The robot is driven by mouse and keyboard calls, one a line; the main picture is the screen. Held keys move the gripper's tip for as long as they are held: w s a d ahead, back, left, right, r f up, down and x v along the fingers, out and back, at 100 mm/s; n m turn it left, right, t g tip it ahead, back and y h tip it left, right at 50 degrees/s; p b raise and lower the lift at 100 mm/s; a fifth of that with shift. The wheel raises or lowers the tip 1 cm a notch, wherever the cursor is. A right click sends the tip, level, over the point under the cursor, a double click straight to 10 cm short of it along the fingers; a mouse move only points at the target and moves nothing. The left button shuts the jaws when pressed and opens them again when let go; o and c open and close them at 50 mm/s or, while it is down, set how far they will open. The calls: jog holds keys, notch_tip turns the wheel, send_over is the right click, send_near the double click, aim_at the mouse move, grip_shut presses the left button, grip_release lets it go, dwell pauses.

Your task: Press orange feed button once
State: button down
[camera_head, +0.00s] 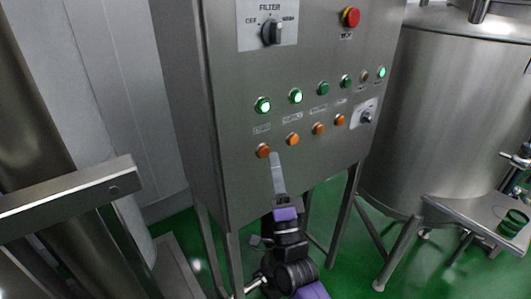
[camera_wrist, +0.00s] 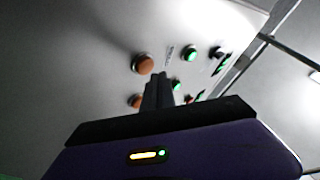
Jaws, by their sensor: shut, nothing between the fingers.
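A row of several orange buttons sits low on the grey control panel (camera_head: 240,190). The leftmost orange button (camera_head: 263,150) and the second orange button (camera_head: 292,139) are nearest my gripper. Their labels are too small to read, so I cannot tell which is the feed button. My gripper (camera_head: 273,155) is shut and empty, its tips just right of and slightly below the leftmost button in the head view. In the wrist view my gripper (camera_wrist: 160,75) points at the panel beside a large orange button (camera_wrist: 143,64), with another orange button (camera_wrist: 136,101) partly hidden behind the fingers. I cannot tell whether the tips touch anything.
Green buttons, such as the lit one at left (camera_head: 263,105), form a row above the orange ones. A filter knob (camera_head: 271,32) and a red mushroom button (camera_head: 350,17) are higher up. A steel tank (camera_head: 425,110) stands right; a steel rail (camera_head: 70,192) lies left.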

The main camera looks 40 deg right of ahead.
jog(key=shift+w, duration=0.1)
dwell(0.4)
jog(key=shift+w+b, duration=0.35)
jog(key=shift+w+b, duration=0.3)
jog(key=shift+w, duration=0.1)
dwell(0.7)
jog(key=shift+s, duration=0.85)
jog(key=shift+s, duration=0.1)
jog(key=shift+s+b, duration=0.4)
jog(key=shift+s, duration=2)
